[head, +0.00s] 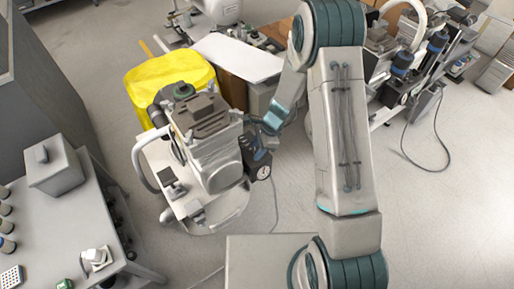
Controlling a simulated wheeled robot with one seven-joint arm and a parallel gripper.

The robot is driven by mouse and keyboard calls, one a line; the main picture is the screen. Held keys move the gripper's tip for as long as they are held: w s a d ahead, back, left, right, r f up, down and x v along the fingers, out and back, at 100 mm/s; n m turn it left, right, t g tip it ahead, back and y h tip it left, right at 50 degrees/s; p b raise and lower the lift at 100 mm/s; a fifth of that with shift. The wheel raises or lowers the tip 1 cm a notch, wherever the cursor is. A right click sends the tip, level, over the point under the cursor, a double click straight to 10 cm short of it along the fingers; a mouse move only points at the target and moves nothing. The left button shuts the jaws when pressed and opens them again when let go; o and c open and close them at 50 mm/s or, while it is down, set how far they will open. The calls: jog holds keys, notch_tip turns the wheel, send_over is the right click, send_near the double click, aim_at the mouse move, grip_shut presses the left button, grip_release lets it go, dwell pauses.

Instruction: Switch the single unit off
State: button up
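The single unit (212,150) is a compressor with a grey ribbed motor block on a white round base, left of the middle in the head view. A black box with a round white gauge (264,169) is on its right side. My gripper (258,138) is just above this box, close to the unit's right side. Contact between them cannot be made out. The fingers are small and partly hidden, so their opening cannot be told. No switch position can be read.
A yellow bin (170,78) stands right behind the unit. A grey table (58,232) with a box and small parts is at the left. More compressors on a stand (408,85) are at the back right. Cables lie on the floor; the floor at right is mostly clear.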

jog(key=shift+r+n+g+p, duration=0.1)
jog(key=shift+n+g+p, duration=0.2)
jog(key=shift+n+p, duration=0.35)
jog(key=n+g, duration=0.1)
jog(key=n, duration=0.2)
jog(key=shift+w+h, duration=0.1)
jog(key=shift+h, duration=0.2)
jog(key=o, duration=1)
jog(key=p+v, duration=0.2)
jog(key=v, duration=1.1)
jog(key=shift+r, duration=0.3)
jog(key=shift+w, duration=0.1)
